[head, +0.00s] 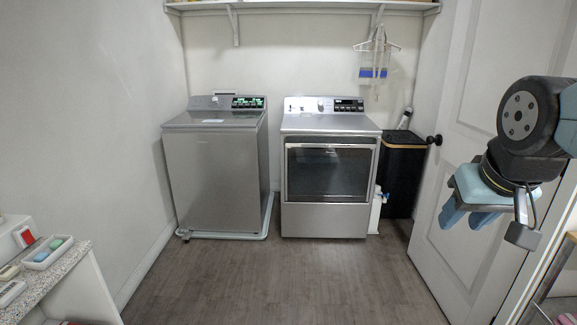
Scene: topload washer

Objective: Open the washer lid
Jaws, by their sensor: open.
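The topload washer (213,168) is a grey metal machine standing against the back wall, left of centre. Its lid (212,119) lies flat and shut on top, in front of the control panel (238,102) with its lit displays. My gripper (468,216) hangs at the right of the view, far from the washer and nearer to me. Its blue fingers point down, apart and empty.
A front-door dryer (331,170) stands right of the washer. A black bin (403,176) and a white door (480,150) are further right. A speckled counter (50,270) juts in at lower left. The wooden floor (270,280) between is clear.

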